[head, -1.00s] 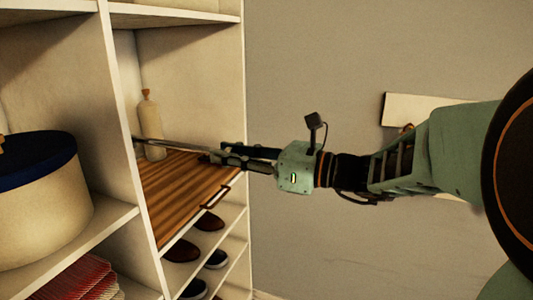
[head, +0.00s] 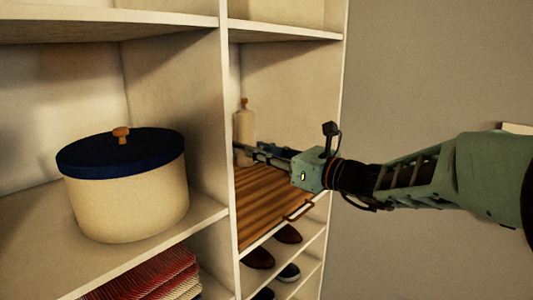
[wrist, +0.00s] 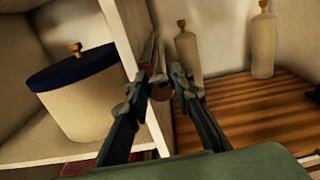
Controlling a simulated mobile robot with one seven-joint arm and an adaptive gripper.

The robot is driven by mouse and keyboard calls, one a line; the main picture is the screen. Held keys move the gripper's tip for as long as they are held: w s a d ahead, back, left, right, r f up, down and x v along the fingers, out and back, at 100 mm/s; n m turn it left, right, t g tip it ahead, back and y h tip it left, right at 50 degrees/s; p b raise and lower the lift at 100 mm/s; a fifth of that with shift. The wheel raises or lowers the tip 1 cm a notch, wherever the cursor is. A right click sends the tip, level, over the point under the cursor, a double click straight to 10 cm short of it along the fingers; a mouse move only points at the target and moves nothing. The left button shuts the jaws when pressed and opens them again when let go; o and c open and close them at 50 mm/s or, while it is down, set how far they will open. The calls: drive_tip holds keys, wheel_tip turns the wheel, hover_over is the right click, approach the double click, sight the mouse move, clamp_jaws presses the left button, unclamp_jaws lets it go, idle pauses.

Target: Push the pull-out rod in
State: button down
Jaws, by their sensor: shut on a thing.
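The pull-out rod (wrist: 150,52) is a thin metal bar in the wrist view, running along the pale upright divider of the shelf unit. Its rounded near end sits between the fingers of my gripper (wrist: 163,83). My gripper is shut on the rod, close to the divider. In the head view my gripper (head: 255,152) reaches from the right into the right-hand compartment, above a striped wooden board. There the fingers mostly hide the rod.
A pale bottle (head: 244,126) stands behind the gripper; the wrist view shows a second one (wrist: 262,45). A blue-lidded round box (head: 125,190) fills the left compartment. The wooden board (head: 270,200) has a front handle (head: 299,211). Shoes (head: 288,234) lie below.

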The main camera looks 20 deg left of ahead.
drive_tip(key=c, duration=1.7)
unclamp_jaws()
drive_tip(key=v, duration=1.2)
drive_tip(key=shift+r, duration=0.1)
